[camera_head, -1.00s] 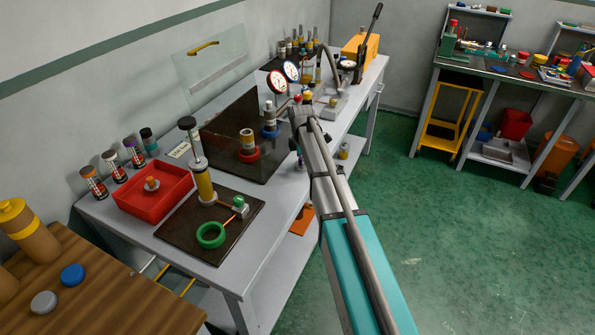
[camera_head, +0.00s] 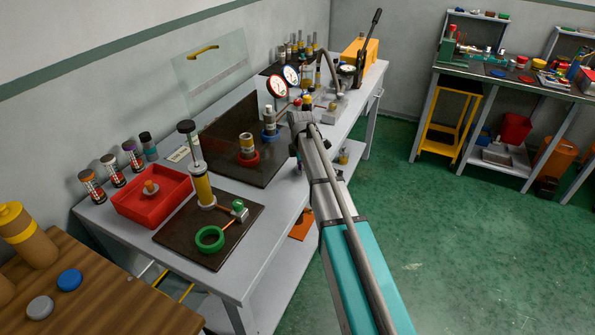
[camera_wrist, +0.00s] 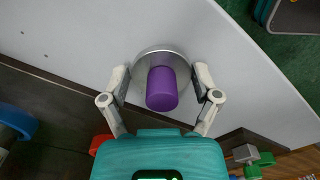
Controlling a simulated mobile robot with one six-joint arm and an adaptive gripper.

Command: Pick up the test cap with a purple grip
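The test cap with a purple grip (camera_wrist: 161,90) shows in the wrist view, with its round silver base (camera_wrist: 146,62) on the light grey bench top. My gripper (camera_wrist: 161,74) is open, with one finger on each side of the cap. A narrow gap shows between each finger and the cap, so it is not clasped. In the head view my arm reaches over the bench's front edge, and its end hides the cap and the fingers.
A dark mat with a red-ringed post (camera_head: 248,153) and a blue-ringed post (camera_head: 269,125) lies left of my arm. Pressure gauges (camera_head: 277,86) stand behind. A red tray (camera_head: 135,212) and a green-ringed fixture (camera_head: 210,238) are nearer. In the wrist view the bench edge is close to the cap.

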